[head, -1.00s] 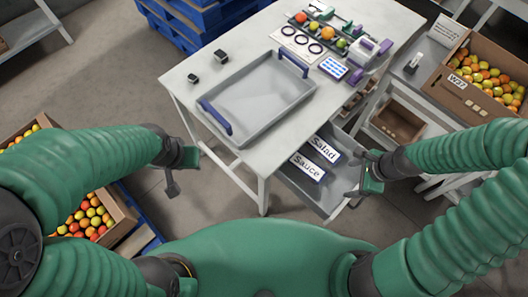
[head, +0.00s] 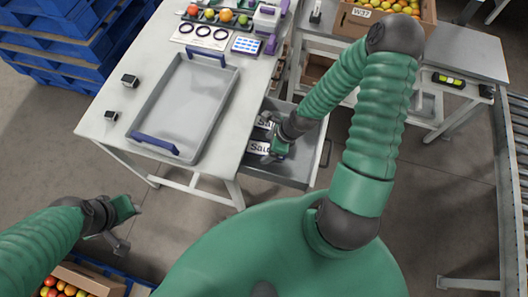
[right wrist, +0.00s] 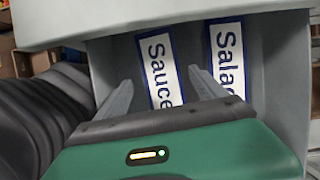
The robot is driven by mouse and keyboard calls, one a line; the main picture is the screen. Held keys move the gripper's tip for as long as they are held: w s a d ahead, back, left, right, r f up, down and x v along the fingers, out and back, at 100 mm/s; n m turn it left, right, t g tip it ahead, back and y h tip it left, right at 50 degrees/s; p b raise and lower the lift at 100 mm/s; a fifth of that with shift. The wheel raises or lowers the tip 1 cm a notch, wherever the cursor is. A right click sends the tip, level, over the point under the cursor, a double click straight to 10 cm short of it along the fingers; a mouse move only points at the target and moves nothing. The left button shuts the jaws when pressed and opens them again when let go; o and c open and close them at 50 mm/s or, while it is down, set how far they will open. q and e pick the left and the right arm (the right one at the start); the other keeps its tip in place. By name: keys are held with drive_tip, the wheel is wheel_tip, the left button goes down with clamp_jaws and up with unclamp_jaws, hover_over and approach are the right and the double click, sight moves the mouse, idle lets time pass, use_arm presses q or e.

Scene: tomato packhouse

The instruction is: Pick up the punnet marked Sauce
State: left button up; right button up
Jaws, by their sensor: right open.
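The Sauce punnet (head: 259,147), with a blue-edged white label, is in the open drawer under the table. It also shows in the right wrist view (right wrist: 158,66). The Salad punnet (right wrist: 227,55) is beside it, and it shows in the head view (head: 264,121) too. My right gripper (head: 270,155) is open at the drawer. In the right wrist view its two fingers (right wrist: 160,76) point at the Sauce label, one on each side; I cannot tell whether they touch anything. The arm hides part of both labels in the head view. My left gripper (head: 131,228) is open and empty, low at the left.
A grey tray (head: 150,118) with blue handles stands on the table (head: 98,128). Two small dark boxes are left of it. The drawer (head: 300,178) has raised walls around the punnets. A crate of tomatoes (head: 352,22) stands at the back right.

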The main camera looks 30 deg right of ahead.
sight(266, 149)
drive_tip(key=x, duration=0.3)
drive_tip(key=shift+f+b, duration=0.15)
drive_tip(key=shift+b, duration=0.15)
drive_tip(key=shift+w+d+f, duration=0.1)
drive_tip(key=shift+w+f, duration=0.05)
drive_tip(key=shift+f, duration=0.15)
drive_tip(key=shift+d, duration=0.3)
drive_tip(key=shift+a, duration=0.1)
drive_tip(key=c, duration=0.4)
drive_tip(key=shift+a, duration=0.25)
drive_tip(key=c, duration=0.7)
drive_tip(key=shift+d, duration=0.1)
drive_tip(key=c, duration=0.5)
use_arm(q)
drive_tip(key=shift+d+f, duration=0.35)
drive_tip(key=shift+f, duration=0.05)
use_arm(e)
drive_tip(key=shift+o, duration=0.2)
drive_tip(key=shift+d, duration=0.1)
drive_tip(key=shift+r, duration=0.15)
